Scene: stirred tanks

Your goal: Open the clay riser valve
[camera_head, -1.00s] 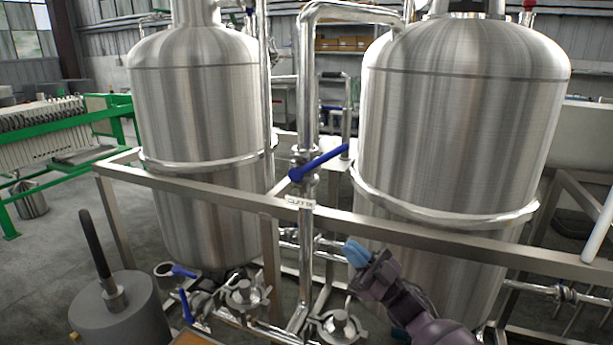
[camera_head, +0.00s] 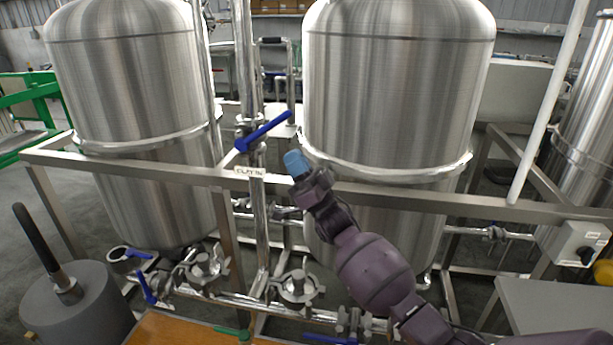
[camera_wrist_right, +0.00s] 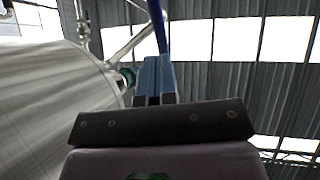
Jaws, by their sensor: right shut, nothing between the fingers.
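The clay riser valve has a blue lever handle (camera_head: 264,131) on the vertical steel pipe, above a label (camera_head: 249,172) reading roughly "CLAY IN". The lever slants up to the right, across the pipe. My right gripper (camera_head: 294,160) has blue fingertips, shut and empty, just below and right of the lever's free end. A gap shows between fingertips and lever in the head view. In the right wrist view the shut fingers (camera_wrist_right: 154,75) point up, and the blue lever (camera_wrist_right: 158,28) appears just beyond them; contact cannot be told. My left gripper is not in view.
Steel tanks stand behind on the left (camera_head: 130,120) and right (camera_head: 395,90). A horizontal frame rail (camera_head: 420,200) runs in front of them, close to my right arm. Lower pipes carry other blue-handled valves (camera_head: 146,287). A grey cylinder with a black handle (camera_head: 80,305) stands at lower left.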

